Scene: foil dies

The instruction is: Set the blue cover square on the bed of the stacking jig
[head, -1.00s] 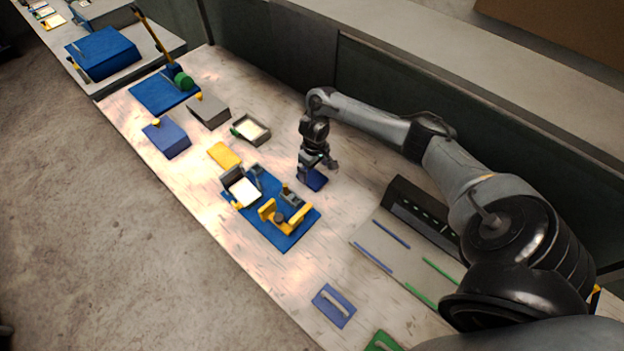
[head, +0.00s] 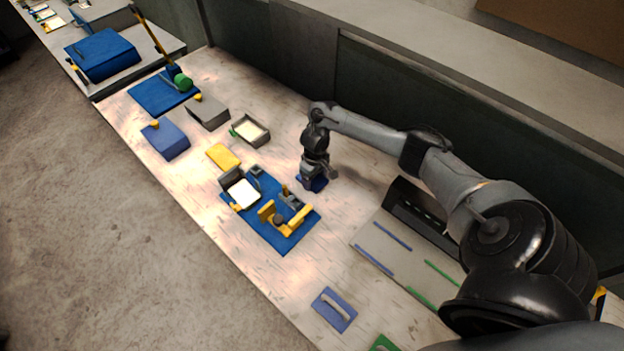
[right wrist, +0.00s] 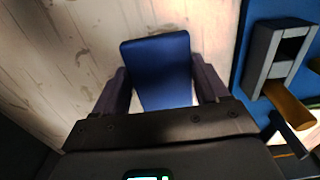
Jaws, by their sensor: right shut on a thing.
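The blue cover (right wrist: 160,72) lies between the two fingers of my right gripper (right wrist: 163,92) in the right wrist view, and the gripper is shut on it. In the head view my right gripper (head: 313,178) is low over the table, and the blue cover (head: 319,185) shows only in part beneath it. The cover looks at or close to table height; I cannot tell whether it touches. The jig, on a blue base (head: 283,241), stands just left of the gripper. A white block (head: 243,194) sits on its left part, with yellow and grey fittings on the right. My left gripper is not seen.
A yellow block (head: 223,156) and a grey tray with a white inside (head: 251,131) lie behind the jig. A blue handled plate (head: 334,309) lies at the front. A grey panel with coloured strips (head: 405,262) is at right. Bare table surrounds the gripper.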

